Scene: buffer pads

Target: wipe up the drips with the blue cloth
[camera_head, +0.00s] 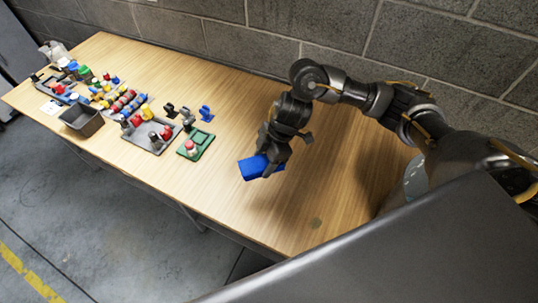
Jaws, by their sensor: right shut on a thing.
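The blue cloth (255,168) is in my right gripper (270,158), folded into a small block, over the middle of the wooden table. The gripper points down and is shut on it. I cannot tell whether the cloth touches the table. No other drips can be made out. My left gripper is not in view.
A green tray (207,137) with a red-and-white item stands left of the cloth. A grey tray (143,139), a dark bin (68,119) and several small coloured pieces fill the table's left part. A block wall (240,38) runs behind. The table around the spot is clear.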

